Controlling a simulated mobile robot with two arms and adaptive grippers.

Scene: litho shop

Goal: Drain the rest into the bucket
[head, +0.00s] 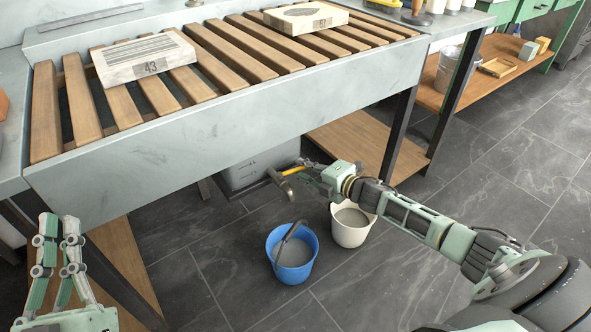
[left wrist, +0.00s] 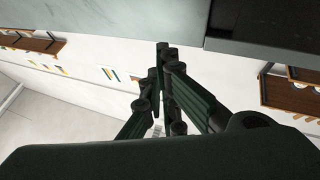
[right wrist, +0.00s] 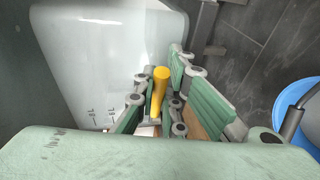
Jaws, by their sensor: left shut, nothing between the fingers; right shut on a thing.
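A whitish tank (head: 258,166) with level marks stands under the slatted sink; its wall also shows in the right wrist view (right wrist: 95,50). A brownish tap (head: 281,184) sticks out at its front, with a yellow lever (right wrist: 159,88). My right gripper (head: 312,176) is shut on the yellow lever. No stream is visible from the tap. A blue bucket (head: 271,246) with a dark handle stands on the floor in front, with grey content. A white bucket (head: 350,238), also with grey content, stands right of it, below my right gripper. My left gripper (head: 58,222) is shut and empty at the far left.
Two printing stones, one marked 43 (head: 145,58) and another (head: 305,17), lie on the wooden slats of the sink (head: 230,112). Dark sink legs (head: 398,132) and a low wooden shelf (head: 350,142) flank the tank.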

